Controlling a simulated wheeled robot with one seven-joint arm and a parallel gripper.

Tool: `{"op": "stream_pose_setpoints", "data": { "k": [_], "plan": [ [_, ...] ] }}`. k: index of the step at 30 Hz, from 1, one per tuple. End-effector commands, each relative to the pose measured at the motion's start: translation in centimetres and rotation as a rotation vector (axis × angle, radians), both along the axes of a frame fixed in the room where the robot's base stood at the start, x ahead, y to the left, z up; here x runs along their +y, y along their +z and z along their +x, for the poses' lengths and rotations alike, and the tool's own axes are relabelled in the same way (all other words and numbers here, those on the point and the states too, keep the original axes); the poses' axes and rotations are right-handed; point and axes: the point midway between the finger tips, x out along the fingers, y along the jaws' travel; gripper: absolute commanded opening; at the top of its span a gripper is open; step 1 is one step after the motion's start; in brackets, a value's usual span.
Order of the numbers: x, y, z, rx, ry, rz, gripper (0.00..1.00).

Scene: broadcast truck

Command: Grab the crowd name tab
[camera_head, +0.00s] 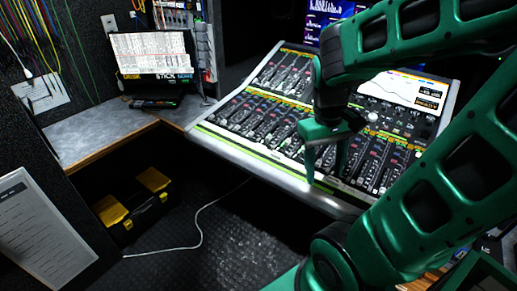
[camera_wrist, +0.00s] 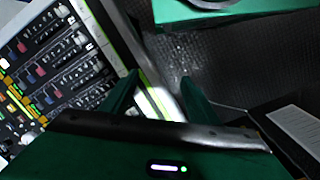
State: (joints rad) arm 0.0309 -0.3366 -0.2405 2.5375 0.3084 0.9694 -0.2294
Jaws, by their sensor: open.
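The mixing console (camera_head: 240,106) carries rows of faders and small coloured labels. A yellow-green strip (camera_head: 243,149) runs along its front edge. I cannot read any label as "crowd", so I cannot tell which piece is the crowd name tab. My gripper (camera_head: 326,177) is open, fingers down, over the front edge of the console near its middle. In the wrist view my gripper (camera_wrist: 159,77) has its two green fingers apart, with a pale, bright part of the strip (camera_wrist: 150,91) seen between them. No held thing shows. My arm hides part of the console's right side.
A grey desk (camera_head: 95,132) with a paper-covered screen (camera_head: 150,55) stands at the left. A black and yellow toolbox (camera_head: 140,203) sits below it. A white cable (camera_head: 200,225) lies on the dark floor. A printed sheet (camera_head: 42,232) is at lower left.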

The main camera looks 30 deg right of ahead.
Motion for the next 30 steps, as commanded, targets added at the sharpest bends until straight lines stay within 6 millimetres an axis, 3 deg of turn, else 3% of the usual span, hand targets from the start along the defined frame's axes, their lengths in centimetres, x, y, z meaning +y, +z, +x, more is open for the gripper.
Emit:
{"op": "stream_pose_setpoints", "data": {
  "k": [10, 16, 23, 30],
  "plan": [
    [0.1, -4.9, 7.8, 0.239, 0.594, -0.208, 0.55],
    [1.4, -6.9, 12.3, 0.400, 0.950, -0.368, 0.55],
    [4.7, -8.2, 17.6, 0.623, 1.357, -0.593, 0.55],
    [9.7, -8.4, 22.2, 0.876, 1.699, -0.848, 0.55]
  ]
}}
